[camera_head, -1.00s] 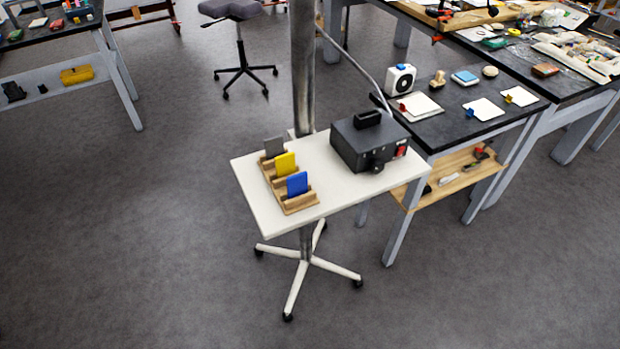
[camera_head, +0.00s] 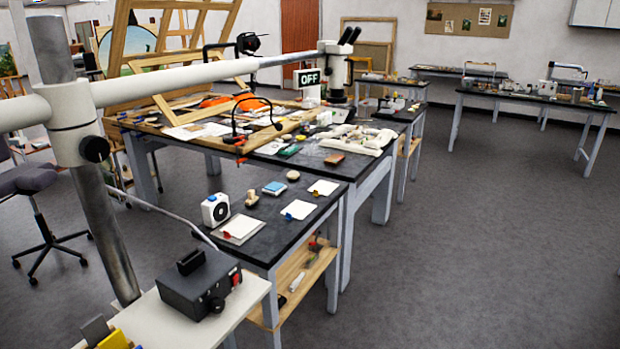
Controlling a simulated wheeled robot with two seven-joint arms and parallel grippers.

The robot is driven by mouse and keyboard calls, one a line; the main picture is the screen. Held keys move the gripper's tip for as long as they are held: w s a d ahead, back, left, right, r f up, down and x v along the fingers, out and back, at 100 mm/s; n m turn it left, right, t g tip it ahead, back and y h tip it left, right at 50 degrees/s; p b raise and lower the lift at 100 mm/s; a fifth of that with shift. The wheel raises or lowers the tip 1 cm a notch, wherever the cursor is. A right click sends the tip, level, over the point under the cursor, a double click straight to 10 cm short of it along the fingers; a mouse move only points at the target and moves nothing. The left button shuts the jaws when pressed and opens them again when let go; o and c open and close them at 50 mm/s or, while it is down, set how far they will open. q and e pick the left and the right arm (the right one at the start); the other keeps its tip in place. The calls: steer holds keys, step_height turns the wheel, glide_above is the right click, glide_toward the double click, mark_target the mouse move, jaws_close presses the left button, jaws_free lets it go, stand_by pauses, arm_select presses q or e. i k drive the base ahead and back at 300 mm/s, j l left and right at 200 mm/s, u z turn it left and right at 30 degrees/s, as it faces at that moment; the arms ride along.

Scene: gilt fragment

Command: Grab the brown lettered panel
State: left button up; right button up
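I cannot make out a brown lettered panel for certain in the head view. The one readable lettering is on a small dark sign (camera_head: 307,77) that says OFF in pale letters, at the back of the long workbench by a microscope. A small reddish-brown block (camera_head: 334,158) lies on the dark bench top, too small to show any letters. Neither of my grippers is in view.
A white cart (camera_head: 243,295) with a black box (camera_head: 201,284) stands at lower left, below a metal post (camera_head: 85,170) and boom. A dark-topped bench (camera_head: 262,231) holds white cards and a white timer-like device (camera_head: 215,209). Open floor (camera_head: 480,240) lies at right.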

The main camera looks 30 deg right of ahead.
mark_target(335, 159)
steer(key=i+l, duration=0.3)
steer(key=l, duration=0.4)
steer(key=i+l, duration=0.3)
steer(key=l, duration=0.4)
steer(key=i+l, duration=0.3)
steer(key=l, duration=0.4)
steer(key=i+l, duration=0.3)
steer(key=l, duration=0.4)
steer(key=i+l, duration=0.3)
steer(key=l, duration=0.45)
steer(key=i+l, duration=0.3)
steer(key=l, duration=0.4)
steer(key=i+l, duration=0.3)
steer(key=l, duration=0.4)
steer(key=i+l, duration=0.3)
steer(key=l, duration=0.4)
